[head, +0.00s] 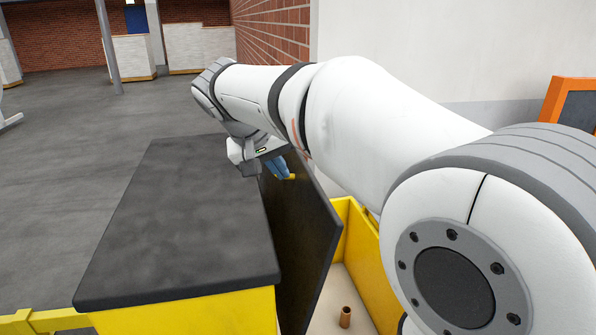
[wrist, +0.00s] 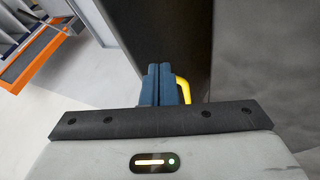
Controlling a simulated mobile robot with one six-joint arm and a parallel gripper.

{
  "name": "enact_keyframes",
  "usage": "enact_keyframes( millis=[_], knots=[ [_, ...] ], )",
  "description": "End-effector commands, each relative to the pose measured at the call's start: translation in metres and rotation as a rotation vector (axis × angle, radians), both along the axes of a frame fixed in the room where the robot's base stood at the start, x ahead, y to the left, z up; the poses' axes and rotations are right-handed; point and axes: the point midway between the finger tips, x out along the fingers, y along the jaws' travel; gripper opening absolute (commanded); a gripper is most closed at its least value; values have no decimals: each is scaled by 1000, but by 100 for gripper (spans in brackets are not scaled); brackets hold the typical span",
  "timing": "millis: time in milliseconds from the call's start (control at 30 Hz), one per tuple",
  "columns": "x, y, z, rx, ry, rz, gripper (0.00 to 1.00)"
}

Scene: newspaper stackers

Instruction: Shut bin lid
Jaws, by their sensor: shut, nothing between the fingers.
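The yellow bin (head: 185,317) has a dark grey top on its left half. Its dark lid (head: 313,240) stands steeply raised between that top and the open yellow compartment on the right. The lid also shows in the wrist view (wrist: 165,35). My gripper (head: 279,169) is at the far part of the lid. Its blue fingers (wrist: 158,84) are shut together with nothing between them. A yellow handle (wrist: 184,90) lies just right of the fingers in the wrist view; I cannot tell whether they touch. My arm hides part of the lid and compartment in the head view.
A small brown cylinder (head: 345,317) stands on the pale floor of the open compartment. An orange-framed stand (head: 552,99) is at the right by the white wall. A yellow rail (head: 45,322) runs at lower left. The grey floor on the left is clear.

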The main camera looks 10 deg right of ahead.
Motion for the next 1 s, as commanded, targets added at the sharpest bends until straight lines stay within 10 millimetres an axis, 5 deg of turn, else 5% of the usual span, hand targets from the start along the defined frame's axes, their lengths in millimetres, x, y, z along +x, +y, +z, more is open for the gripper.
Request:
enact_keyframes(
  millis=[100,400,1000],
  knots=[
    [8,-11,-19,-1,4,-1,0],
    [7,-44,-25,0,0,2,0],
    [7,-52,-30,-1,-1,15,0]
  ],
)
